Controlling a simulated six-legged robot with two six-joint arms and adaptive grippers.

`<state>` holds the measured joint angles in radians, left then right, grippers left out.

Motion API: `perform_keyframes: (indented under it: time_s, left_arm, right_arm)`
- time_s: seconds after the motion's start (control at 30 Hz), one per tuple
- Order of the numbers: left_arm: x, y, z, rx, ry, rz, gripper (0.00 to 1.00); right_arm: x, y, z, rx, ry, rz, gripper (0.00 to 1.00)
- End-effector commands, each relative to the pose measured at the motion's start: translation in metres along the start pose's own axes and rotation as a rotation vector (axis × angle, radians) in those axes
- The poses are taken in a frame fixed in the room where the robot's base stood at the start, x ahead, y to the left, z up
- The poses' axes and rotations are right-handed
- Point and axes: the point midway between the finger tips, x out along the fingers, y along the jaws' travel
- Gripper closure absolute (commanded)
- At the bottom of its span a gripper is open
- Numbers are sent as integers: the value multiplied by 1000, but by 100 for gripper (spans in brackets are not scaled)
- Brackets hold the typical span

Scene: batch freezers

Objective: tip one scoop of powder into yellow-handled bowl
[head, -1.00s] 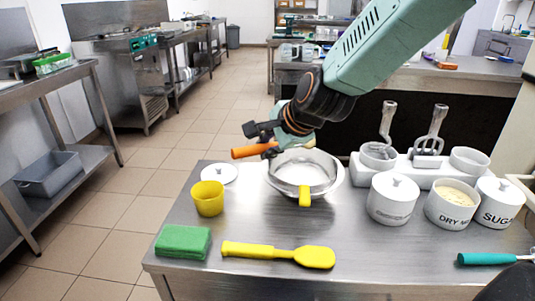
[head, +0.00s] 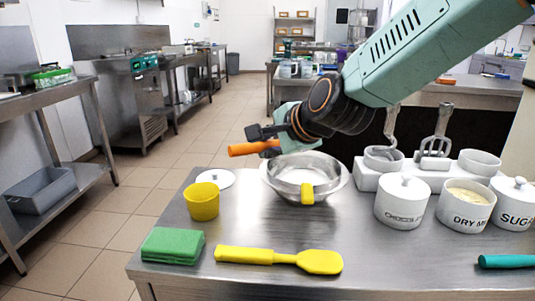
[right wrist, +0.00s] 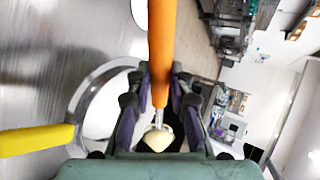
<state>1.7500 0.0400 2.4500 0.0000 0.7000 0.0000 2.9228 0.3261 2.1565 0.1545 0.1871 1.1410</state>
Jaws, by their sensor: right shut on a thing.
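The metal bowl with a yellow handle (head: 307,194) stands on the steel table, its handle toward the front. Some pale material shows inside it. My right gripper (head: 277,138) is above the bowl's back left rim, shut on an orange-handled scoop (head: 245,149). The orange handle points left in the head view. In the right wrist view the orange handle (right wrist: 162,55) runs between the fingers, and cream-coloured powder (right wrist: 158,140) shows at the scoop's far end. The yellow bowl handle (right wrist: 36,140) is to the left there. The dry-mix jar (head: 466,213) is open and holds cream powder. My left gripper is out of view.

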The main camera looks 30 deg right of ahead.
Motion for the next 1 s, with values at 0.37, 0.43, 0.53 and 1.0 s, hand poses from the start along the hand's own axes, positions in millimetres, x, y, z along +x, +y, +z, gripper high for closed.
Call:
perform_keyframes:
  time_s: [0.37,0.43,0.53,1.0]
  left_arm:
    - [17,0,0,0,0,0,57]
    - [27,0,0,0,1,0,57]
    - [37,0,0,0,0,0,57]
    - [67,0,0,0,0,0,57]
  right_arm:
    - [0,6,0,-18,-2,-147,100]
    - [2,9,-1,-23,0,-185,100]
    - [3,10,0,-29,-1,-237,100]
    - [3,14,0,-55,0,-425,100]
